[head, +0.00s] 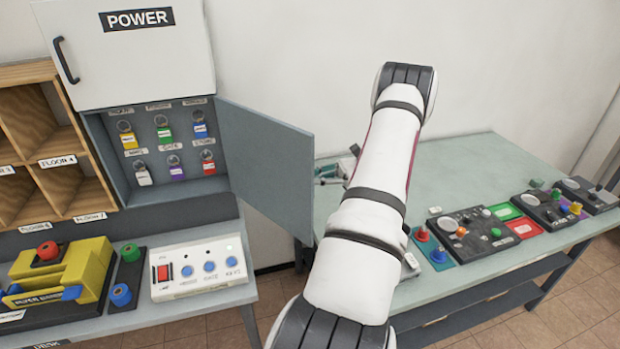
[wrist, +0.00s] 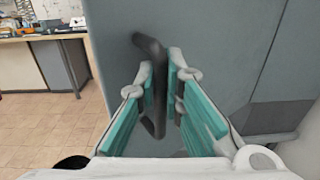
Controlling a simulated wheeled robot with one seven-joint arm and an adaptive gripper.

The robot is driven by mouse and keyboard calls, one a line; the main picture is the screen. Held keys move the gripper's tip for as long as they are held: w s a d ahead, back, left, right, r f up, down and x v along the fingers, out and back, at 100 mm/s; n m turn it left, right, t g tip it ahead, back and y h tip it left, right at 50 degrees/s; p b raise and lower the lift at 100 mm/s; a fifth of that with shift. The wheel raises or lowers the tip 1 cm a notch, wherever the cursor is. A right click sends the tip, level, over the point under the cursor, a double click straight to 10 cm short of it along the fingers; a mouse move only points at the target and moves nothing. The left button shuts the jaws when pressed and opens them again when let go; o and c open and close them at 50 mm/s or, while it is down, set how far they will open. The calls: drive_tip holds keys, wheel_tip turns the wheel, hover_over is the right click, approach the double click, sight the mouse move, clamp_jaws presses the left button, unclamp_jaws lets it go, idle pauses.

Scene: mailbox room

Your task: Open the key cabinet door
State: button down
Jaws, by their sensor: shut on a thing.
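The key cabinet (head: 105,150) is a blue-grey box on the wall with tagged keys hanging inside. Its door (head: 265,165) stands wide open, swung out to the right, and the inside is exposed. The door's outer face, with a dark bar handle (wrist: 158,95), fills much of the wrist view; the handle is hidden in the head view. My gripper (wrist: 163,72) has its teal-padded fingers on either side of the handle, shut on it. In the head view my gripper is mostly hidden behind the door and my arm; small parts show past the door's right edge.
A white POWER box (head: 130,50) is above the cabinet and wooden pigeonholes (head: 60,185) are at left. A desk with a yellow device (head: 85,270) and a white switch panel (head: 200,268) is below. A green table (head: 470,165) with control panels stands right, beneath my arm.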

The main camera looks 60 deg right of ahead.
drive_tip(key=shift+s, duration=0.15)
drive_tip(key=c, duration=1.7)
unclamp_jaws()
drive_tip(key=v, duration=1.2)
drive_tip(key=shift+s, duration=0.1)
